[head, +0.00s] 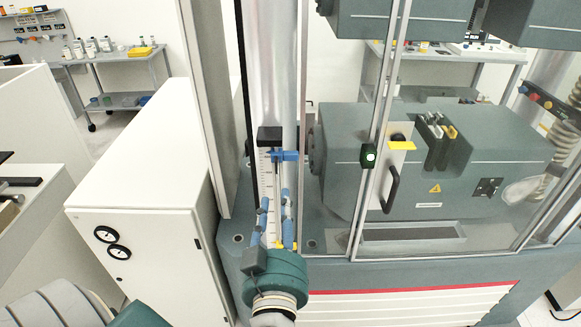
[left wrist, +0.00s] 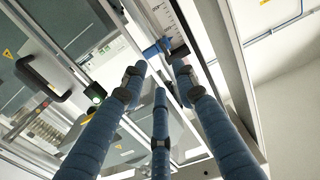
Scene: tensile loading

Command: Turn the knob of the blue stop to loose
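The blue stop (head: 284,155) is clamped on the upright scale (head: 267,180), near its top, and its arm sticks out to the right. It also shows in the left wrist view (left wrist: 157,47), just beyond the fingertips. I cannot tell whether its knob is tight or loose. My left gripper (head: 275,195) is below the stop and points up at it. Its blue fingers are spread, with nothing between them, in the left wrist view (left wrist: 160,74). The fingertips look apart from the stop. My right gripper is not in view.
A yellow part (head: 284,244) sits low near the scale, partly hidden by my gripper. A clear-panelled door with a black handle (head: 391,188) stands to the right. A white cabinet with gauges (head: 118,251) stands to the left, and a metal post rises behind the scale.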

